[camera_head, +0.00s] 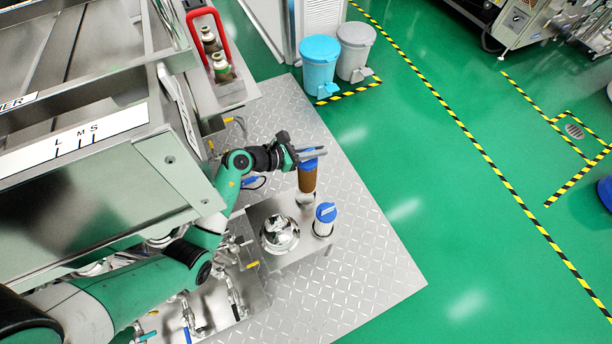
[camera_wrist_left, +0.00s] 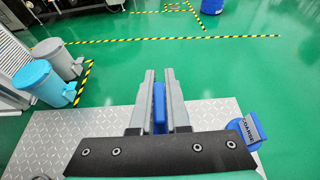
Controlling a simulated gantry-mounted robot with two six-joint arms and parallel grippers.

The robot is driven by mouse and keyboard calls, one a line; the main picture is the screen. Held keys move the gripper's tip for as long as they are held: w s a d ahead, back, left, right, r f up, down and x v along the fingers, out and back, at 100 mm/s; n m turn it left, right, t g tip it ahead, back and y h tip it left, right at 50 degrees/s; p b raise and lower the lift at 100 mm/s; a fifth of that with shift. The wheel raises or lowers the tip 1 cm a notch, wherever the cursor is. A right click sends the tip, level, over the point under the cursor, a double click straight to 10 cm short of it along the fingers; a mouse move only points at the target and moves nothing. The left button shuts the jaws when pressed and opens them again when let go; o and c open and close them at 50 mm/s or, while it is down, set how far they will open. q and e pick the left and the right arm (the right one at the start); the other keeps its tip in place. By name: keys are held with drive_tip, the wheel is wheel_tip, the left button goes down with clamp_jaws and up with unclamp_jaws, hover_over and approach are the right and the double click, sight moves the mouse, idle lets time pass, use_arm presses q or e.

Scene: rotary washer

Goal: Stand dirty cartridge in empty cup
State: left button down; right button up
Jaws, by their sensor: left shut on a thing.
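My left gripper (camera_head: 313,154) is shut on the blue cap of a brown, dirty cartridge (camera_head: 307,180), which hangs upright below the fingers. In the left wrist view the blue cap (camera_wrist_left: 159,108) is pinched between the two grey fingers (camera_wrist_left: 158,100). A small pale cup (camera_head: 304,201) shows directly under the cartridge's lower end; I cannot tell whether the cartridge is inside it or just above. To its right and nearer, a white cartridge with a blue cap (camera_head: 325,213) stands upright in another holder; its cap also shows in the left wrist view (camera_wrist_left: 243,131). My right gripper is not in view.
A shiny metal dome (camera_head: 280,234) sits on the steel shelf left of the white cartridge. The large steel washer (camera_head: 110,170) fills the left side. Pipes and valves lie below it. Blue and grey bins (camera_head: 319,65) stand at the back. Diamond-plate floor (camera_head: 375,270) to the right is clear.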

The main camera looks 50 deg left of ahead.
sight(315, 160)
use_arm(q)
drive_tip(key=f+b, duration=0.1)
drive_tip(key=f, duration=0.1)
drive_tip(key=f+b, duration=0.1)
drive_tip(key=f, duration=0.2)
drive_tip(key=shift+s+a+f+b, duration=0.1)
drive_tip(key=shift+s+a+b, duration=0.1)
drive_tip(key=shift+b, duration=0.15)
drive_tip(key=shift+d, duration=0.1)
wheel_tip(315, 160, down, 3)
drive_tip(key=shift+f+b, duration=0.2)
drive_tip(key=shift+b, duration=0.95)
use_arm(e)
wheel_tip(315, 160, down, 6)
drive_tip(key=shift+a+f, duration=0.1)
use_arm(q)
drive_tip(key=shift+w+f, duration=0.1)
drive_tip(key=shift+f, duration=0.05)
drive_tip(key=c, duration=0.9)
unclamp_jaws()
